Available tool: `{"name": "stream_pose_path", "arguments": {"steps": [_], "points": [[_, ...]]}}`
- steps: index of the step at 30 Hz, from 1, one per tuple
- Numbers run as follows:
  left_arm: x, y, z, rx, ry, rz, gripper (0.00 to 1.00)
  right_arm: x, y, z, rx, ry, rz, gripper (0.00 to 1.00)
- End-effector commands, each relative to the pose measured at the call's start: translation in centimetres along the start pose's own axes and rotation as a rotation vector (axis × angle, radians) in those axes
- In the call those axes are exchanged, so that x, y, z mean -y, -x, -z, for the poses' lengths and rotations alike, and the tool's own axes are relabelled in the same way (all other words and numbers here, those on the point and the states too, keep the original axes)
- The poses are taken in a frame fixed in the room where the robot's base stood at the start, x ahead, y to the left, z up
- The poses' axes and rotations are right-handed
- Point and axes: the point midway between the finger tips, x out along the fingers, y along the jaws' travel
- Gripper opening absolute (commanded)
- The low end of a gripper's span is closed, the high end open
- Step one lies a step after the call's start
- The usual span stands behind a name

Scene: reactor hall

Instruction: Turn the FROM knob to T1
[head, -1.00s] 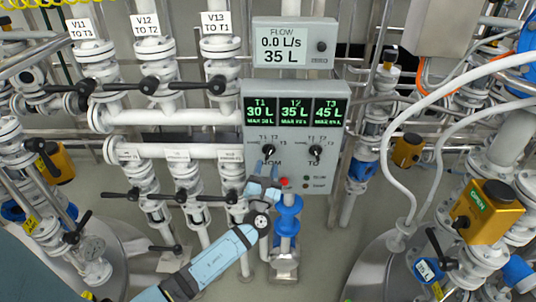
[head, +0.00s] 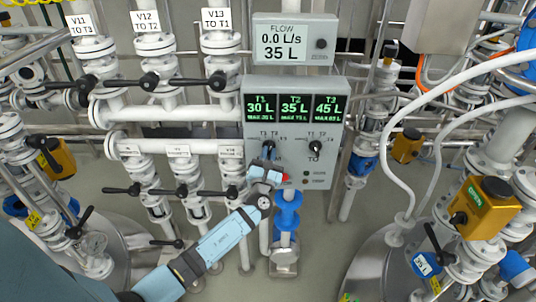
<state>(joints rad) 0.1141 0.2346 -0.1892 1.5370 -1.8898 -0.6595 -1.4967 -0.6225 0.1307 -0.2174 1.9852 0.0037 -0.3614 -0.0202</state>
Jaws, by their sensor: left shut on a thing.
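The grey control panel (head: 333,115) carries two dark knobs below green displays for T1, T2 and T3. The left one is the FROM knob (head: 268,146); its name below is mostly covered by my gripper. The TO knob (head: 314,147) sits to its right, uncovered. My left gripper (head: 269,156) comes up from below and is shut on the FROM knob. Its fingers hide the lower part of the knob, and I cannot tell exactly which mark the knob points at. My right gripper is not in view.
A red button (head: 285,178) is close to the right of my left gripper. A flow display (head: 293,42) reading 0.0 L/s and 35 L is above the panel. Blue valve fittings (head: 287,210) are just below. White pipes with black-handled valves (head: 150,80) crowd the left.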

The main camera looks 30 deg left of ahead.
Motion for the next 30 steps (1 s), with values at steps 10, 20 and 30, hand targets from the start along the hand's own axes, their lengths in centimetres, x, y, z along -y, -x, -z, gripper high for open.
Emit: {"name": "stream_pose_path", "arguments": {"steps": [10, 20, 30], "points": [[0.3, 0.2, 0.5, 0.003, 0.114, -0.047, 0.0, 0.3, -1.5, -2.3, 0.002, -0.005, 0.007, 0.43], [0.5, 0.2, 0.5, 0.002, 0.354, -0.148, 0.0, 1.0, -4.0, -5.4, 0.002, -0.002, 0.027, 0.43], [0.5, 0.1, 0.1, 0.002, 0.558, -0.23, 0.0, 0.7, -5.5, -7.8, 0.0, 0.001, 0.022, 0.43]]}}
